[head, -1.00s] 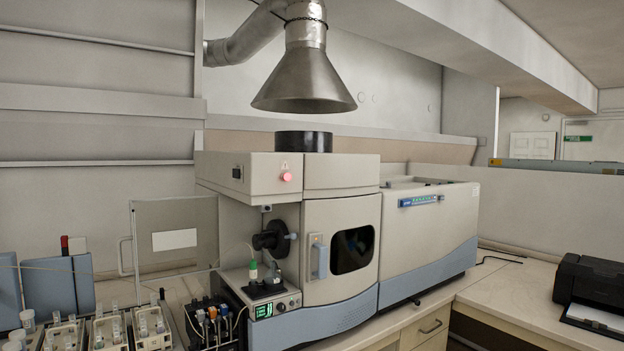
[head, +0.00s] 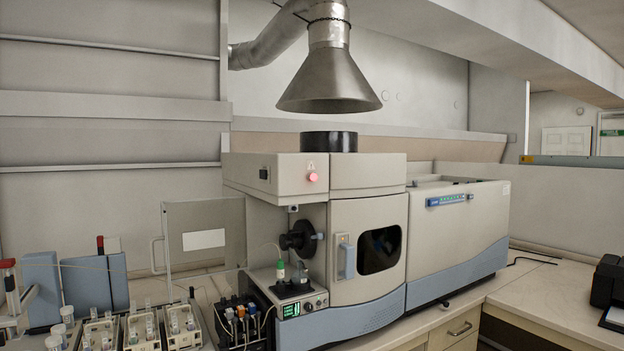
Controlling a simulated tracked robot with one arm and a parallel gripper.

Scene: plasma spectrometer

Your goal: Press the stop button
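The stop button (head: 312,177) is a small round pink-red button on the front of the beige upper housing of the spectrometer (head: 367,189). It sits left of the seam above the chamber door and looks unobstructed. My gripper does not show in the head view, so its opening and its distance from the button cannot be seen.
A metal exhaust hood (head: 328,82) hangs above the black chimney (head: 328,141). A clear panel (head: 204,236) stands open at the left. Sample racks (head: 140,328) and a pump block (head: 242,322) crowd the front left bench. A black printer (head: 607,282) is at the right edge.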

